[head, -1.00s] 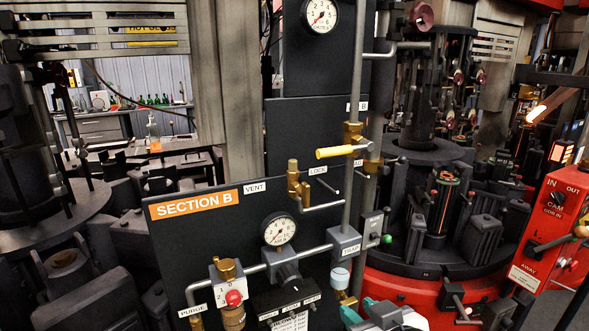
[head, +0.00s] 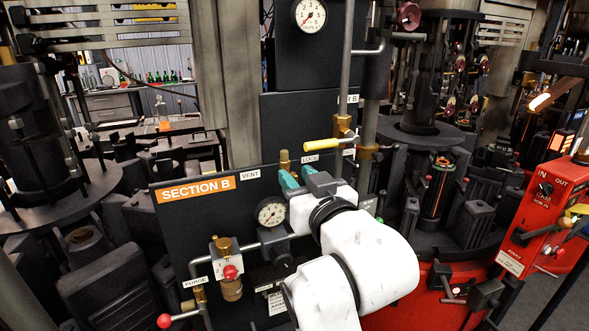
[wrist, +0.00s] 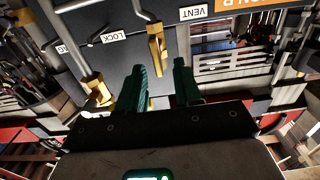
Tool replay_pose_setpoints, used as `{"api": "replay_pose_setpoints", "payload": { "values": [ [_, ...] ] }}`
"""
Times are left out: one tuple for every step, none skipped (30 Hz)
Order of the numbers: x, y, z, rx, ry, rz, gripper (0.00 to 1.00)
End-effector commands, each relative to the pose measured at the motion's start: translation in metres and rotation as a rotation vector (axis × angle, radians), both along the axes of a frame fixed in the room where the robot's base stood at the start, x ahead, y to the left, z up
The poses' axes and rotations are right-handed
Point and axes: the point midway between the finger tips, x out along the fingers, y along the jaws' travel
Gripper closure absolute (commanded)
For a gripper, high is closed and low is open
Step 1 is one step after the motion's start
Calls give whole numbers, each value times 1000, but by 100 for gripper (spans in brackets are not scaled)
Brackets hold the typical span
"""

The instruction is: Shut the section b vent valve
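The dark section B panel (head: 185,225) carries an orange SECTION B sign (head: 195,190) and a VENT label (head: 249,175). The brass vent valve (head: 285,158) stands right of that label; only its top shows in the head view, the rest being behind my gripper (head: 288,178). In the wrist view, which is upside down, the brass valve (wrist: 156,45) sits between the VENT and LOCK labels, just beyond the tips of my gripper (wrist: 161,66). The two green fingers are apart, with nothing seen held between them. I cannot tell whether they touch the valve or its lever position.
A yellow-handled lever (head: 321,146) juts out above the LOCK label. A pressure gauge (head: 271,212) is just left of my wrist. A red-buttoned brass regulator (head: 228,272) and a red-knobbed lever (head: 165,320) are lower left. A red control box (head: 535,215) stands right.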

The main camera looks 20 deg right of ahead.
Motion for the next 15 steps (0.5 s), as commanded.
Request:
{"api": "replay_pose_setpoints", "payload": {
  "values": [
    [6,0,1,0,1,-1,66],
    [9,0,1,0,1,-1,66],
    [13,0,1,0,1,-1,66],
    [15,0,1,0,1,-1,66],
    [17,0,0,0,2,-1,66],
    [18,0,0,0,1,0,66],
    [19,0,0,1,0,0,66],
    [20,0,0,1,0,0,66],
    [21,0,0,1,0,0,66],
    [21,0,0,1,0,0,66],
    [21,0,0,1,0,0,66],
    [21,0,0,1,0,0,66],
    [21,0,0,1,0,0,66],
    [21,0,0,1,0,0,66],
    [21,0,0,0,0,0,66]
  ]
}}
